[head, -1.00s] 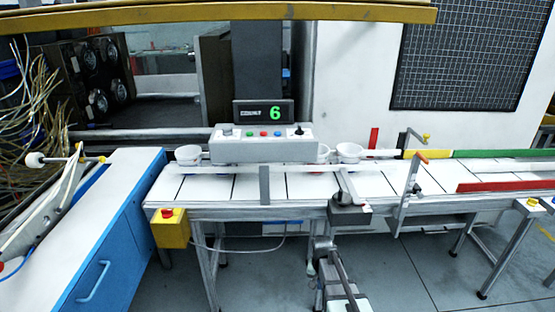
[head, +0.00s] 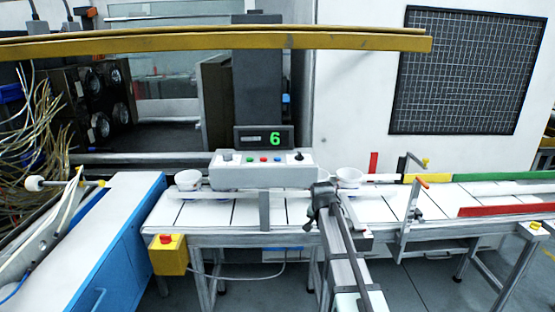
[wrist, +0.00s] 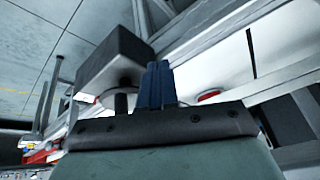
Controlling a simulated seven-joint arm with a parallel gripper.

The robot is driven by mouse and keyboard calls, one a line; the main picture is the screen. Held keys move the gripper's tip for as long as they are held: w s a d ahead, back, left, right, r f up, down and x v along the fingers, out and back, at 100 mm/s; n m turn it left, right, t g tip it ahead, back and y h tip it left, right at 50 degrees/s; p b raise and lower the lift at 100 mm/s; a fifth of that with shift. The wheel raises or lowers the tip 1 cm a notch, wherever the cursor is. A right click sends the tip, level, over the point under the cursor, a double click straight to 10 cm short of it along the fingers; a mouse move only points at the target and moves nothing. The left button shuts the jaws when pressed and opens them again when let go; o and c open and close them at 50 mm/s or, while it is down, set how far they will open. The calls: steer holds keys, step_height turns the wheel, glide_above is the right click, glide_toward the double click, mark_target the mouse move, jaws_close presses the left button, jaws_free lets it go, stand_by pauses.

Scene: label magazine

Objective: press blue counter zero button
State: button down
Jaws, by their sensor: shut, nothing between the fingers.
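The blue button (head: 277,159) is a small round cap on the sloping top of a grey control box (head: 240,178). It sits right of a red button (head: 264,159) and a green button (head: 250,159), left of a black knob. A counter display (head: 275,138) behind the box shows a green 6. My gripper (head: 321,192) is at the conveyor's near side, right of and lower than the box, apart from the blue button. In the wrist view its dark fingers (wrist: 155,85) are together and empty. I cannot make out the blue button in the wrist view.
A post with an orange handle (head: 412,205) stands right of my arm. A yellow box with a red button (head: 168,254) is at the conveyor's left front.

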steer(key=w+r+m+t, duration=0.1)
steer(key=w+r+t, duration=0.15)
steer(key=r, duration=0.85)
steer(key=w+r+m+t, duration=0.1)
steer(key=w+r, duration=0.2)
steer(key=r, duration=0.8)
step_height(320, 180, up, 11)
steer(key=t+y, duration=0.1)
steer(key=y, duration=0.1)
glide_above(278, 159)
steer(key=shift+r, duration=0.15)
steer(key=shift+f, duration=4.4)
steer(key=shift+f, duration=0.2)
steer(key=shift+f, duration=0.25)
